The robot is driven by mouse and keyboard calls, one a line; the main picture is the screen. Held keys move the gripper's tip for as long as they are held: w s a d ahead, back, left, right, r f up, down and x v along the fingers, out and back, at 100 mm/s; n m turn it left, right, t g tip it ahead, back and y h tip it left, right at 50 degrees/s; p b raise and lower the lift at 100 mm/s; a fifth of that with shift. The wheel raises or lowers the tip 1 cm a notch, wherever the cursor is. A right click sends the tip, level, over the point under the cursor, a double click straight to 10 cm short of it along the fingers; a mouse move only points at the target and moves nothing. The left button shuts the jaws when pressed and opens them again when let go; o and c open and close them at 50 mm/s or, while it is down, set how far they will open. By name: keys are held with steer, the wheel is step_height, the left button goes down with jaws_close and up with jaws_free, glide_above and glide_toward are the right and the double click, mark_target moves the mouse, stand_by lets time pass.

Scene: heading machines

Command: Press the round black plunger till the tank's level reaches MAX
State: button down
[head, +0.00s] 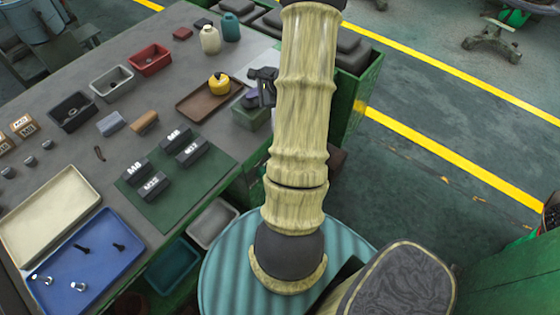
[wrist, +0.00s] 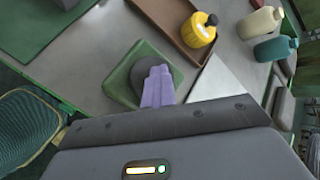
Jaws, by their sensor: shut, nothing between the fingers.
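A green square tank (head: 247,118) stands at the right edge of the grey bench, and it also shows in the wrist view (wrist: 172,68). The round black plunger (wrist: 119,86) is on top of it, partly hidden by my fingers. My gripper (head: 250,99) is shut and empty, with its purple fingers pointing down over the tank. In the wrist view, my gripper (wrist: 160,72) overlaps the right side of the plunger. I cannot tell whether the fingertips touch it. No level reading or MAX mark can be made out in either view.
A brown tray (head: 193,107) with a yellow bottle (head: 219,84) stands close beside the tank. A white triangular piece (wrist: 215,80) lies to its right in the wrist view. A green mat (head: 205,170) with several labelled black blocks lies nearer. Cream and teal bottles (head: 231,27) stand farther back.

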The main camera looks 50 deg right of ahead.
mark_target(254, 100)
steer(key=shift+s+d+r+g+p, duration=0.15)
steer(key=shift+r+g+p, duration=0.2)
steer(key=shift+p, duration=0.55)
steer(key=shift+d+r+p, duration=0.1)
steer(key=shift+r+p, duration=0.6)
steer(key=shift+r, duration=0.85)
steer(key=shift+w+r, duration=0.1)
steer(key=shift+w, duration=0.1)
